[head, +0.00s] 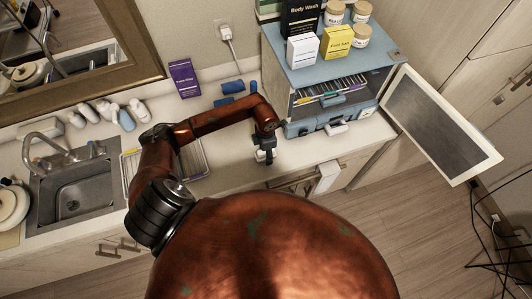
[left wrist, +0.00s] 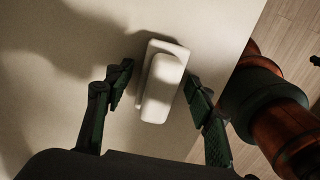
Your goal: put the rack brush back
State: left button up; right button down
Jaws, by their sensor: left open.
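My left gripper (head: 265,156) is low over the counter in front of the blue warmer cabinet (head: 300,128). In the left wrist view the left gripper (left wrist: 160,92) is open, one finger on each side of a white two-layered block (left wrist: 161,88) with rounded edges, with a gap on both sides. This block may be the rack brush; its bristles do not show. In the head view the gripper mostly hides it. The warmer's door (head: 440,122) stands open and a wire rack (head: 345,90) with small coloured items shows inside. My right gripper is not in view.
Boxes and jars stand on the warmer. A wire tray (head: 193,165) and the sink (head: 75,188) are to the left. The counter's front edge is close to the gripper.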

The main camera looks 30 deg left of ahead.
pick_arm(q)
jog(key=shift+r, duration=0.5)
notch_tip(320, 180, up, 10)
jog(key=shift+r+b, duration=0.2)
jog(key=shift+b, duration=1)
jog(key=shift+r, duration=0.4)
